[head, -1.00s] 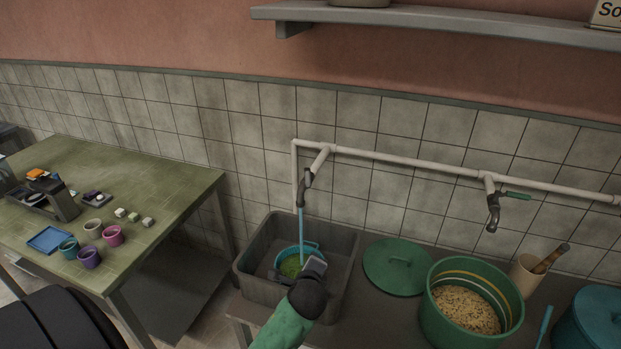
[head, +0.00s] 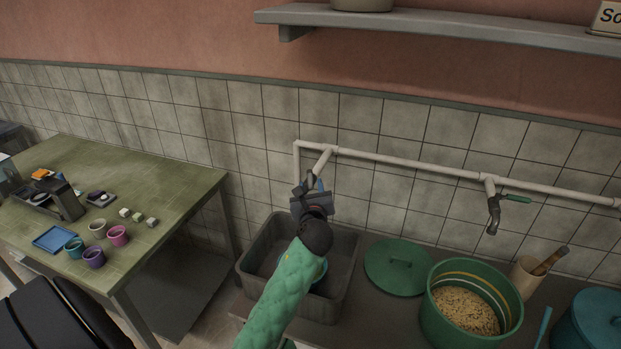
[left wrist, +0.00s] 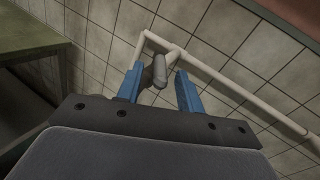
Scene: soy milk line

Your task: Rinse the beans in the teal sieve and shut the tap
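The teal sieve (head: 322,270) sits in the grey sink (head: 346,275); only a bit of its rim shows past my left arm, and the beans in it are hidden. The left tap hangs from the white wall pipe above the sink. In the left wrist view this tap (left wrist: 159,71) shows between the two blue fingers of my left gripper (left wrist: 158,84), which are apart. In the head view my left gripper (head: 312,186) is raised at the tap and covers most of it. The water stream is hidden or absent; I cannot tell which. My right gripper is out of view.
A second tap (head: 494,212) with a green handle hangs to the right. On the counter are a green lid (head: 398,268), a green tub (head: 431,322) of pale beans and a beige holder (head: 524,278). A green table (head: 150,185) with cups stands left.

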